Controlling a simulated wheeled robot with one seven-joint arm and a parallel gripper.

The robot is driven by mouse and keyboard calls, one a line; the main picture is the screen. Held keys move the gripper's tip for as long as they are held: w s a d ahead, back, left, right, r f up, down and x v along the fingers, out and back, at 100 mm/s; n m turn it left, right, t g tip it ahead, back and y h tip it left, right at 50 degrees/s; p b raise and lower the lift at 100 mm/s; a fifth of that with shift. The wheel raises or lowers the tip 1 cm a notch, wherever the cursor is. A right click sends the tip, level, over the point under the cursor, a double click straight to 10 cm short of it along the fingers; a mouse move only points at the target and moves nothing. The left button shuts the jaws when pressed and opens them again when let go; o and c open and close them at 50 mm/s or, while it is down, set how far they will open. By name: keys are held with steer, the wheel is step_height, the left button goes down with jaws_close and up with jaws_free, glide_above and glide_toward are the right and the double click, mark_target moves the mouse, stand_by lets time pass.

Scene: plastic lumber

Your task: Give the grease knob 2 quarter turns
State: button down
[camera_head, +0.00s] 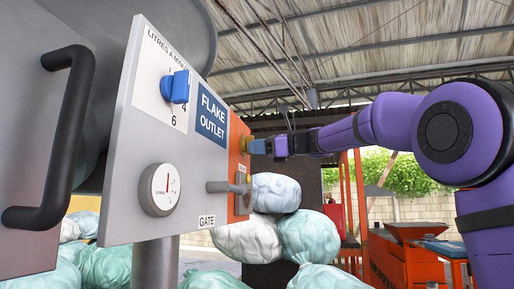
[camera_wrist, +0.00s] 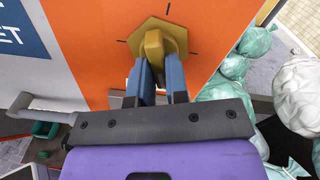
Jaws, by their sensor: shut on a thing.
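The grease knob (camera_wrist: 154,42) is yellow and stands on a yellow hexagonal plate on the orange panel (camera_wrist: 95,30) in the wrist view. Dark tick marks sit around the plate. My gripper (camera_wrist: 157,63) has its two blue fingers closed on either side of the knob. In the head view my gripper (camera_head: 268,146) reaches in from the right to the orange strip at the panel's right edge. The knob is small and mostly hidden there.
A blue knob (camera_head: 176,87) with a number scale, a white dial (camera_head: 160,190) and a grey gate handle (camera_head: 226,187) are on the panel. The handle's bar (camera_wrist: 42,115) shows left of my fingers. Filled bags (camera_head: 308,236) are stacked below and right.

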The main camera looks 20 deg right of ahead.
steer(key=m, duration=0.4)
steer(key=shift+f, duration=0.15)
stand_by(0.4)
steer(key=c, duration=1.1)
jaws_free()
steer(key=shift+s, duration=0.1)
steer(key=v, duration=1)
steer(key=shift+s+d, duration=0.2)
steer(key=shift+d, duration=0.15)
steer(key=shift+a, duration=0.1)
